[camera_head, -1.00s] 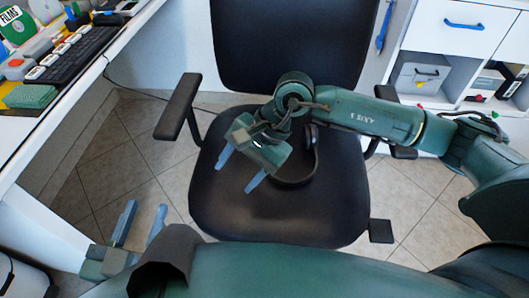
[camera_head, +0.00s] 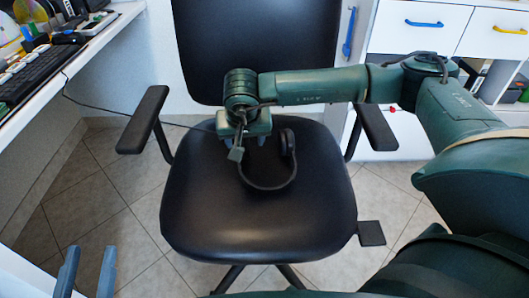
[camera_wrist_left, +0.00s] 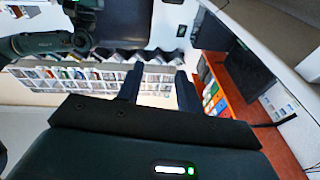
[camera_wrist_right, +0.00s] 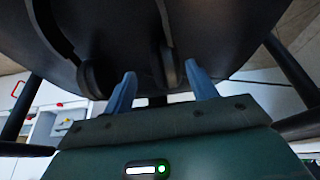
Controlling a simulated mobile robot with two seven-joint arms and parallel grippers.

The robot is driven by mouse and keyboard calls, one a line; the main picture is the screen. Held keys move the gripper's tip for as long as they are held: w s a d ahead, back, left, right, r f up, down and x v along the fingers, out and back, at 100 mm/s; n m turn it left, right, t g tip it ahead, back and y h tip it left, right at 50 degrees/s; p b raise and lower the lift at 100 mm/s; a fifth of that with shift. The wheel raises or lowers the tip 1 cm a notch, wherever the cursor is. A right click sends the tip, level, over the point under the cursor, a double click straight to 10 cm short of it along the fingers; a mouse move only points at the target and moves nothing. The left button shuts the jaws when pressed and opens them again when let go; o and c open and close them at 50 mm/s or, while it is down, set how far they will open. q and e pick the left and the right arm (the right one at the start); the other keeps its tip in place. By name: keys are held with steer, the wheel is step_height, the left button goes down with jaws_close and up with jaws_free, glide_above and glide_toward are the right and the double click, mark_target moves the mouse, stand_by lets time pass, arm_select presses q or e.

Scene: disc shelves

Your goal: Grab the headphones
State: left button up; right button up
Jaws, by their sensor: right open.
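The black headphones (camera_head: 268,187) lie on the seat of the black office chair (camera_head: 255,220), towards its back. One ear cup shows right of my right gripper; the other is partly hidden by it. My right gripper (camera_head: 243,142) is over the rear of the seat, pointing down, with its tips mostly hidden in the head view. In the right wrist view the jaws (camera_wrist_right: 161,85) are open, with one ear cup (camera_wrist_right: 170,66) between the fingertips and the other (camera_wrist_right: 97,79) outside to the left. My left gripper (camera_head: 88,268) is open and empty, low at the left, away from the chair.
Armrests (camera_head: 145,118) flank the seat and the backrest (camera_head: 255,50) rises behind it. A desk (camera_head: 75,58) with a keyboard stands at the left. A white drawer cabinet (camera_head: 425,30) is at the back right. The front of the seat is clear.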

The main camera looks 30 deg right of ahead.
mark_target(242, 144)
steer(key=x, duration=0.1)
steer(key=b+x, duration=0.1)
steer(key=x, duration=0.1)
steer(key=b+x, duration=0.1)
steer(key=shift+w+a+f, duration=0.15)
steer(key=shift+a, duration=0.2)
steer(key=shift+w+d+f, duration=0.1)
steer(key=shift+w+f, duration=0.05)
steer(key=shift+f, duration=0.2)
steer(key=shift+w+f, duration=0.1)
steer(key=shift+f, duration=0.05)
steer(key=c, duration=1)
arm_select(q)
steer(key=shift+d+t+h, duration=0.2)
steer(key=shift+t+h, duration=0.1)
arm_select(e)
steer(key=shift+c, duration=0.9)
arm_select(q)
steer(key=shift+r, duration=0.1)
